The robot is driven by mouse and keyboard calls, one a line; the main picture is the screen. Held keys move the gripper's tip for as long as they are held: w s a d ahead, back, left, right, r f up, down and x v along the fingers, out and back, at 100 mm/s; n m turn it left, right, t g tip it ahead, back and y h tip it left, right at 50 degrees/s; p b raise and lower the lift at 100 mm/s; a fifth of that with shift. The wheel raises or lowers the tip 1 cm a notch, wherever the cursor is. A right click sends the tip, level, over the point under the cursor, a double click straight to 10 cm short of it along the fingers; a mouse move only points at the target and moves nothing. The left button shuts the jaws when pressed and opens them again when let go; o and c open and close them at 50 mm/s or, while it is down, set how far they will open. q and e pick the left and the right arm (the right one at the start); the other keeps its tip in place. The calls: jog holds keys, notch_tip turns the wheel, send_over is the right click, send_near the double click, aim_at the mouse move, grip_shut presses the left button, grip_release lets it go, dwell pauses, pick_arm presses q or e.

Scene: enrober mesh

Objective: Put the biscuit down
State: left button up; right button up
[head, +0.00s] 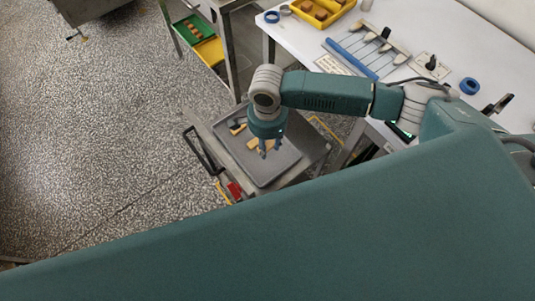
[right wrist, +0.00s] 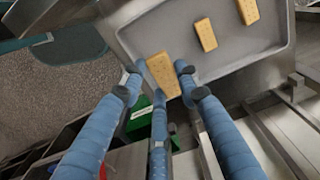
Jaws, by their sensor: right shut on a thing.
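My right gripper (head: 268,150) points down over a grey tray (head: 264,181) in the head view. In the right wrist view its blue-wrapped fingers (right wrist: 158,82) are shut on a tan, rectangular biscuit (right wrist: 162,74). The held biscuit is near the tray's edge in that view; I cannot tell whether it touches the tray. Two more biscuits, one nearer (right wrist: 205,34) and one farther (right wrist: 248,11), lie apart on the tray (right wrist: 178,26). In the head view the gripper partly hides the tray and biscuits. My left gripper is not in view.
The tray rests on a metal trolley with a black handle (head: 199,150). A white table (head: 310,35) at the upper right holds a yellow bin (head: 322,12), blue tape rolls and tools. A rack with a yellow tray (head: 208,52) stands behind. Speckled floor at left is clear.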

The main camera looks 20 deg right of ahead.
notch_tip(320, 180, up, 9)
notch_tip(320, 180, up, 10)
jog(key=n, duration=0.7)
send_over(268, 147)
jog(key=s+d, duration=0.2)
jog(key=d, duration=0.1)
jog(key=s+d+r+n, duration=0.2)
jog(key=s+r+n, duration=0.3)
jog(key=r+n, duration=0.1)
jog(key=shift+s+d+r+n, duration=0.3)
jog(key=shift+n, duration=0.2)
